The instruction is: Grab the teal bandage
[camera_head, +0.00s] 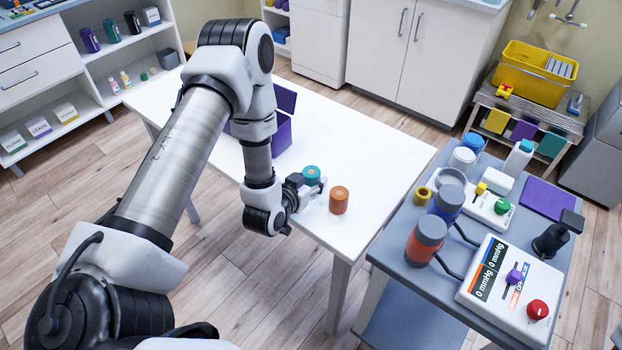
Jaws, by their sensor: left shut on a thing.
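The teal bandage (311,173) is a short teal roll with a tan centre, over the right part of the white table. My left gripper (313,186) is shut on it. The gripper's fingers and wrist hide the lower part of the roll, so I cannot tell whether it touches the table. My right gripper is not in view.
An orange roll (339,200) stands close to the right of my left gripper. A purple box (283,130) with a raised lid is partly hidden behind my left arm. A grey cart (399,262) with bottles and devices stands at the right. The white table (375,150) is clear toward the back.

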